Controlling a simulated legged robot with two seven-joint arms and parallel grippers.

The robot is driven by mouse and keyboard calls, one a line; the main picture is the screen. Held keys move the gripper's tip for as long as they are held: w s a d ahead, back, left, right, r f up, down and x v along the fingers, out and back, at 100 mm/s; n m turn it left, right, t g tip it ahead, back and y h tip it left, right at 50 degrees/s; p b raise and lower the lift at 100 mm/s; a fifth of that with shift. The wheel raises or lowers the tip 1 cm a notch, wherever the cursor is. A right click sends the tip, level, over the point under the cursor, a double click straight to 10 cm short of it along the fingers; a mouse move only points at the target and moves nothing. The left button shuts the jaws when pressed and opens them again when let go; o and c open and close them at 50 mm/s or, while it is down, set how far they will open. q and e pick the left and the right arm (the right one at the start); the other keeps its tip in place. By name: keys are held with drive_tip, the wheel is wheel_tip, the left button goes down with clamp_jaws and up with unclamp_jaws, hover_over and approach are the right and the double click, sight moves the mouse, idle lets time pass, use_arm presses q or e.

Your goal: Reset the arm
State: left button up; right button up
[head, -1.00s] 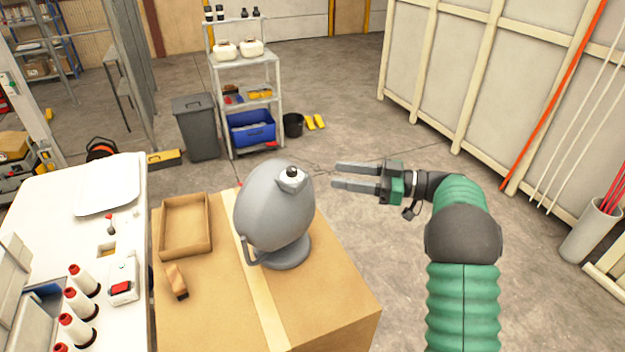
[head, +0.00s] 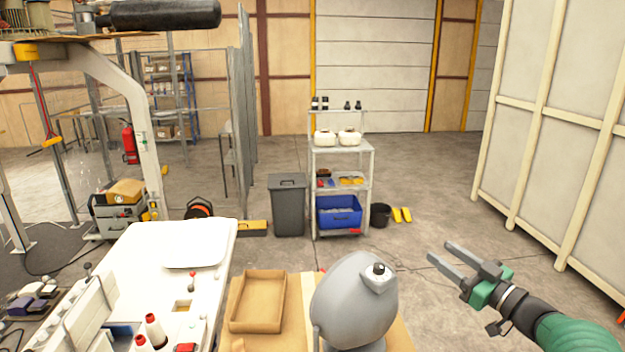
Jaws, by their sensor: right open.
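My right gripper (head: 447,262) is at the right of the head view, open and empty. Its two grey fingers point up and to the left, with free air between them. It is to the right of a grey rounded machine (head: 352,302) and apart from it. The machine has a white and black fitting on top and stands on a cardboard-coloured box top. My green right arm (head: 575,335) comes in from the lower right corner. My left gripper is not in view.
A shallow brown tray (head: 234,315) lies left of the machine. A white table (head: 205,285) with thread spools (head: 155,330) is at the left. A grey shelf (head: 342,152), a bin (head: 287,207) and a black bucket (head: 380,215) stand behind. The floor right of the machine is clear.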

drive_tip(key=s+a+f+m+g+h, duration=0.2)
drive_tip(key=f+m+h, duration=0.2)
drive_tip(key=f+h, duration=0.15)
drive_tip(key=s+a+f+m+g+h, duration=0.2)
drive_tip(key=s+f+m+h, duration=0.1)
drive_tip(key=f+h, duration=0.3)
drive_tip(key=s+a+f+g+y, duration=0.1)
drive_tip(key=s+a+f+g, duration=0.3)
drive_tip(key=s, duration=0.4)
drive_tip(key=s+a+f+g+y, duration=0.1)
drive_tip(key=s+a+f+g, duration=0.2)
drive_tip(key=s+f, duration=0.4)
drive_tip(key=s+a+f+g, duration=0.3)
drive_tip(key=s+a+f, duration=0.1)
drive_tip(key=s, duration=0.6)
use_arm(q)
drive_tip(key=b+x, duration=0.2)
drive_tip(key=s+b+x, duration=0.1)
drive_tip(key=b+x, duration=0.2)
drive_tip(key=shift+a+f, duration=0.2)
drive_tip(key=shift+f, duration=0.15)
use_arm(e)
wheel_tip(320, 180, down, 6)
drive_tip(key=shift+s, duration=0.25)
